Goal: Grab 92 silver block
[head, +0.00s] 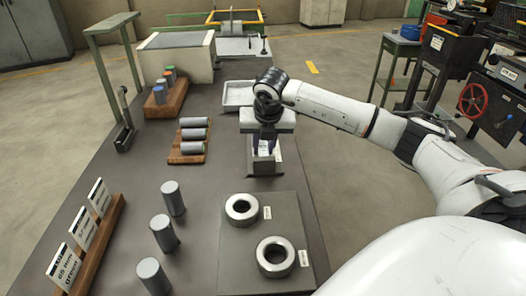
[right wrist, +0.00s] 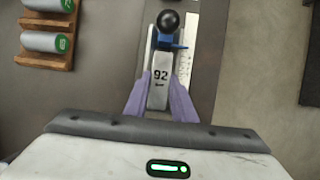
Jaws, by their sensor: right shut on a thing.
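The silver block marked 92 (right wrist: 158,92) is in the right wrist view, with a black ball and a blue part at its far end. My right gripper (right wrist: 160,100) is shut on it, with one purple finger along each side. In the head view my right gripper (head: 264,150) points down over the table, beyond the grey plate with two rings. The block is mostly hidden there by the gripper. I cannot tell whether it touches the table. My left gripper is in neither view.
A wooden rack (head: 174,158) with several grey cylinders lies left of the gripper. Three upright cylinders (head: 163,233) and a plate with metal rings (head: 242,209) stand nearer. A shallow tray (head: 238,93) lies behind. Label cards (head: 83,232) stand at the left.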

